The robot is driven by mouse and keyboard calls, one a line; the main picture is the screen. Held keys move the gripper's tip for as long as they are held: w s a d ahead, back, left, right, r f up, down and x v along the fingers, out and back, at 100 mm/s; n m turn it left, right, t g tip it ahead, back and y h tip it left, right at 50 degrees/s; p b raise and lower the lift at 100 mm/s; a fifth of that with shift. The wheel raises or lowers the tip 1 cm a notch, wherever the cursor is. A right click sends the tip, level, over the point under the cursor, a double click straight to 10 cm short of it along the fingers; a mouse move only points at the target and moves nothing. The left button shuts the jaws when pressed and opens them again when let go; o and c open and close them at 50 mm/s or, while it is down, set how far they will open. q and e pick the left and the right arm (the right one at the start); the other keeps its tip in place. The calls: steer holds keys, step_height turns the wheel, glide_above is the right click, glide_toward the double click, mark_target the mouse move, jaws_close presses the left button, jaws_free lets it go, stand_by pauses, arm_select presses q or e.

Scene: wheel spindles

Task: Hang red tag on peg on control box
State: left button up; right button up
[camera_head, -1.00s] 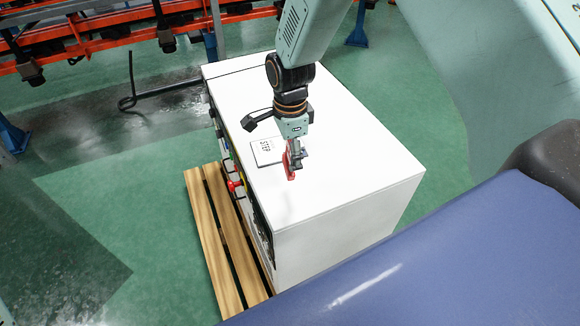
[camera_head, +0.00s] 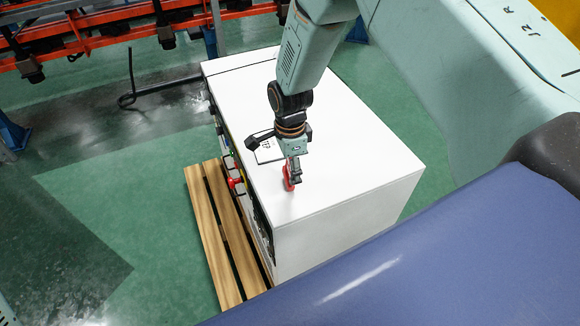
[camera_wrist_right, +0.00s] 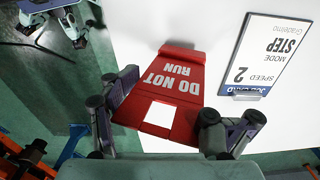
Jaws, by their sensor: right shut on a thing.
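My right gripper (camera_head: 292,176) is shut on the red tag (camera_head: 287,179) and holds it above the top of the white control box (camera_head: 350,150), near its left edge. Red and yellow controls (camera_head: 237,183) line the box's left side, seen at a steep angle. I cannot make out the peg.
A job card (camera_wrist_right: 262,50) lies on the box top, partly behind the gripper in the head view. The box stands on a wooden pallet (camera_head: 212,215). Orange racking (camera_head: 100,35) runs along the back. Green floor at the left is open.

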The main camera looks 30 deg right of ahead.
steer(key=shift+f, duration=0.15)
steer(key=o, duration=1.9)
steer(key=r, duration=0.8)
steer(key=shift+w+r+b, duration=0.15)
steer(key=shift+w+b, duration=0.15)
steer(key=shift+w, duration=0.1)
steer(key=shift+a, duration=0.1)
steer(key=f, duration=0.8)
steer(key=shift+s+f+p, duration=0.15)
steer(key=shift+s+p, duration=0.2)
steer(key=shift+s, duration=0.05)
steer(key=shift+w+r, duration=0.1)
steer(key=shift+r, duration=0.8)
